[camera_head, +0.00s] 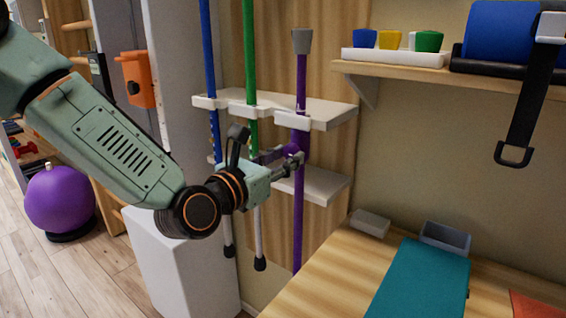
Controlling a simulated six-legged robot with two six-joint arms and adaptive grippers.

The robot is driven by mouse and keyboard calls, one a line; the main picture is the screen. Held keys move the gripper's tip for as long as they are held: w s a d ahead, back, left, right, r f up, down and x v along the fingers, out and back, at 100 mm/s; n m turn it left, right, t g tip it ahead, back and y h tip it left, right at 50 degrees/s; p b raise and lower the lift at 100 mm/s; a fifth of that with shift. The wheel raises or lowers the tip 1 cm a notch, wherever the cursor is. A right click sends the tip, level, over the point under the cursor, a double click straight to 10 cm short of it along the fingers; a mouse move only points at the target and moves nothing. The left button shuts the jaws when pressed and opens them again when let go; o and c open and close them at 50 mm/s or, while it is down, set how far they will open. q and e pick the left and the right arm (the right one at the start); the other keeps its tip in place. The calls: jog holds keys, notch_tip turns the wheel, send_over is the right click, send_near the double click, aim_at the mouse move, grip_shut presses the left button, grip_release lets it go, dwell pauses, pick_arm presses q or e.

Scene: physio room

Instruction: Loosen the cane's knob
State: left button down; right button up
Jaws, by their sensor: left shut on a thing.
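The purple cane (299,215) stands upright in the white wall rack, with a grey tip (302,41) at its top. At mid-height a small purple fitting, which looks like its knob (293,150), sticks out from the shaft. My left gripper (292,164) reaches in from the left, and its fingers are shut at this fitting, right at the shaft. The fingers partly hide the knob, so its exact seat and how far it is turned cannot be told. My right gripper is not in view.
A blue pole (208,60) and a green pole (250,50) stand in the rack (325,116) left of the cane, close to my gripper. A wooden shelf (395,72) with coloured cups is at upper right. Below it, a wooden table (335,270) bears a teal mat (420,285).

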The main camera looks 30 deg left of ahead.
pick_arm(q)
jog(key=shift+n, duration=0.5)
